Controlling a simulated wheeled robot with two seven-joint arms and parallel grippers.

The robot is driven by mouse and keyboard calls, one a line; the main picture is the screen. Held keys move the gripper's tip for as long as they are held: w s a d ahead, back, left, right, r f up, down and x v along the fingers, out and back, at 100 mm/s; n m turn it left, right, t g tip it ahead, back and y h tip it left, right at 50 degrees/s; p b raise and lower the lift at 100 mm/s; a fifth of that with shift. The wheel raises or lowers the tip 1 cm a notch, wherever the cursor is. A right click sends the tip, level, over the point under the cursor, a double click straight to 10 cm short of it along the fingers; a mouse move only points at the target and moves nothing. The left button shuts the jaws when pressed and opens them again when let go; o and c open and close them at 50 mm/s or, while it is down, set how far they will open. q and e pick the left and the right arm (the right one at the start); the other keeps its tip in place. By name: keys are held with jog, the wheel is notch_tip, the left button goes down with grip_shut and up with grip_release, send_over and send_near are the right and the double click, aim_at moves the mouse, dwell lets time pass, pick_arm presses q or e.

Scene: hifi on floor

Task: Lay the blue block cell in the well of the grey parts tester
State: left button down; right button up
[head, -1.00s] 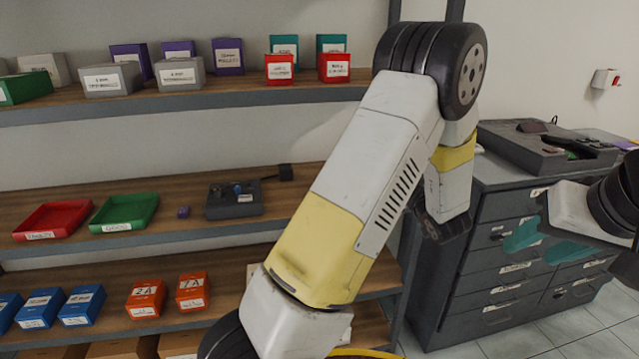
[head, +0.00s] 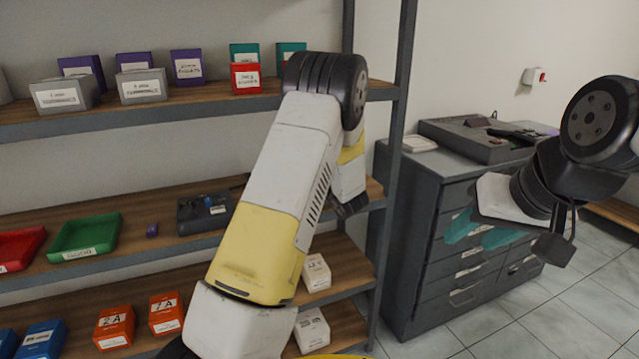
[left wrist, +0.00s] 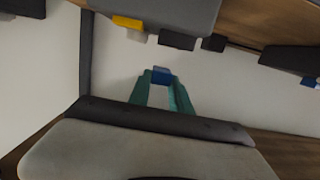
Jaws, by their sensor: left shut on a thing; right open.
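My left gripper (left wrist: 162,86) shows two teal fingers in the left wrist view, shut on a small blue block (left wrist: 160,74) at their tips. In the head view my left arm hides its fingers and the block. My right gripper (head: 480,232) is open and empty, its teal fingers in front of the drawer cabinet. A large grey device (head: 480,140) with dark parts and a red spot lies on the cabinet top. A smaller dark grey device (head: 205,211) with a blue spot sits on the middle shelf. I cannot tell for certain which is the tester; no well shows clearly.
The middle shelf also holds a green tray (head: 85,238), a red tray (head: 20,248) and a small purple block (head: 152,230). Labelled boxes fill the shelves above and below. A shelf post (head: 390,150) stands between shelf and cabinet (head: 425,220).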

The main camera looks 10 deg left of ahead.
pick_arm(q)
jog(key=shift+w+a, duration=0.3)
jog(key=shift+a, duration=0.2)
jog(key=shift+w+a+f, duration=0.1)
jog(key=shift+a+f, duration=0.05)
jog(key=shift+f, duration=0.45)
jog(key=shift+w+a+f, duration=0.1)
jog(key=shift+a+f, duration=0.1)
jog(key=shift+f, duration=0.45)
jog(key=shift+w+a+f, duration=0.1)
jog(key=shift+a+f, duration=0.05)
jog(key=shift+f, duration=0.45)
jog(key=shift+f, duration=0.1)
